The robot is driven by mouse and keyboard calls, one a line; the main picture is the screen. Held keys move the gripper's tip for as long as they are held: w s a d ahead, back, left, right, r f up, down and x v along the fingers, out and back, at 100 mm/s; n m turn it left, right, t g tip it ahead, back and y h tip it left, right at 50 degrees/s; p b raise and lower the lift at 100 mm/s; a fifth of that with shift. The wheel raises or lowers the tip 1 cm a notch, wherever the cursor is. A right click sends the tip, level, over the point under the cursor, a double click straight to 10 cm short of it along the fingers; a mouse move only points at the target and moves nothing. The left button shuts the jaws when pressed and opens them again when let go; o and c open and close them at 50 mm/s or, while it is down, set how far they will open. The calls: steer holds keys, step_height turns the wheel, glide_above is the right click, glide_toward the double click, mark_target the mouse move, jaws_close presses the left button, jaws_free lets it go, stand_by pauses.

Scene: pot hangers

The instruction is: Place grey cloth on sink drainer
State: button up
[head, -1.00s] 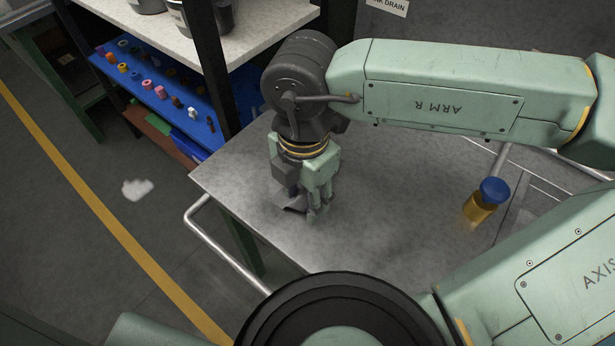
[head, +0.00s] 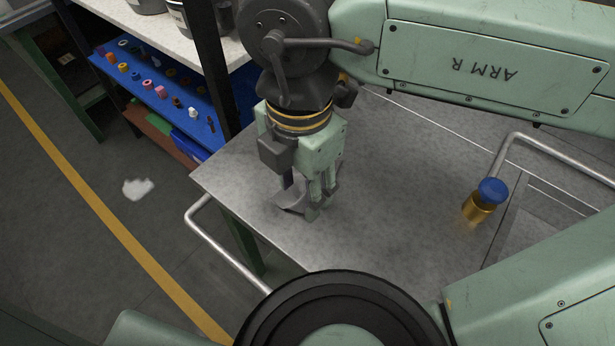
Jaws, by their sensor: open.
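The grey cloth (head: 288,203) looks like a small dark grey crumpled piece on the grey metal tabletop (head: 400,220), near its left part. My gripper (head: 305,205) points down at it with its fingers apart. The fingers hide part of the cloth, and I cannot tell how much lies between them. I cannot make out the sink drainer for certain. A recessed, rimmed metal area (head: 530,220) shows at the right of the tabletop, partly behind my own arm.
A gold jar with a blue lid (head: 480,200) stands right of my gripper. Metal rails (head: 215,245) run along the table edges. A shelf (head: 160,88) at the upper left holds several small coloured items. A white crumpled thing (head: 138,189) lies on the floor.

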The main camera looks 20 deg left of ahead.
steer(key=shift+s+r, duration=0.35)
steer(key=shift+r, duration=0.5)
steer(key=shift+c, duration=0.2)
steer(key=shift+w+f, duration=0.25)
steer(key=shift+w, duration=0.05)
steer(key=shift+c, duration=1.2)
steer(key=w+f, duration=0.2)
steer(key=w, duration=0.1)
steer(key=w+f, duration=0.1)
steer(key=w, duration=0.1)
steer(key=shift+a+f, duration=0.1)
steer(key=shift+a, duration=0.25)
steer(key=c, duration=0.6)
step_height(320, 180, down, 2)
steer(key=shift+f, duration=0.1)
jaws_close()
steer(key=shift+f, duration=0.3)
step_height(320, 180, down, 4)
steer(key=b, duration=0.5)
steer(key=shift+f, duration=0.1)
